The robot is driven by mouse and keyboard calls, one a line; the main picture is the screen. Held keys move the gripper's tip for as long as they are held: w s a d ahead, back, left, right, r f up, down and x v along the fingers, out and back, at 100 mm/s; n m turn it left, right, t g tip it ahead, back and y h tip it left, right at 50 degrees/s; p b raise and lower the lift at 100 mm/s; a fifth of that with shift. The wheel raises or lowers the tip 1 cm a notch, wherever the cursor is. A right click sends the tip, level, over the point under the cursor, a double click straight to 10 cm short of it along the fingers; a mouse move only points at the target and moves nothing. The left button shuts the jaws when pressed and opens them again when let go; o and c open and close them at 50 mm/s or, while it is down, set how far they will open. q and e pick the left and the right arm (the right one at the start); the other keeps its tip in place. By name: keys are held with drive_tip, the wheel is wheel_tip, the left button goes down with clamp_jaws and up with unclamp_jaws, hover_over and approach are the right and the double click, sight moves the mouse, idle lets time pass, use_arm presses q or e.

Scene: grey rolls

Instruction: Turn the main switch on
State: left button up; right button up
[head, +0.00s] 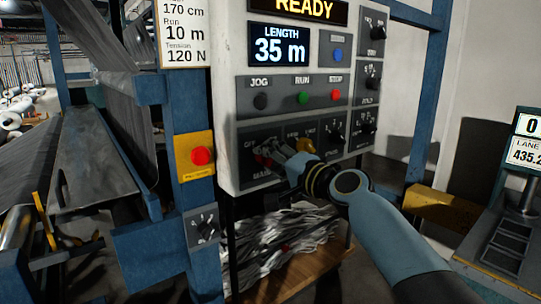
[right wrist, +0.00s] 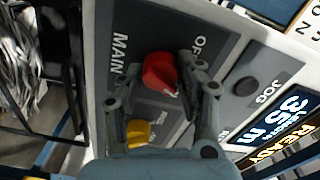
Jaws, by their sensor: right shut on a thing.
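The main switch is a red knob (right wrist: 160,72) on a dark plate lettered MAIN and OFF in the right wrist view. A small white mark shows on its lower right edge there, not facing the OFF letters. Any other lettering near it is hidden by a finger. My right gripper (right wrist: 158,80) is shut on the red knob, one finger on each side. In the head view the right gripper (head: 272,160) reaches the lower left of the white control panel (head: 228,100), covering most of the knob. My left gripper is not in view.
A yellow knob (right wrist: 138,130) sits close beside the red one. JOG, RUN and STOP buttons (head: 303,96) are above, with several black knobs to the right. A red button on a yellow box (head: 198,156) is on the blue post at left. The display reads READY.

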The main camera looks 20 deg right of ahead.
drive_tip(key=m+p, duration=0.1)
drive_tip(key=m, duration=0.2)
drive_tip(key=shift+m, duration=0.5)
drive_tip(key=o, duration=1.2)
drive_tip(key=shift+d, duration=0.1)
drive_tip(key=shift+c, duration=0.2)
drive_tip(key=v, duration=1.2)
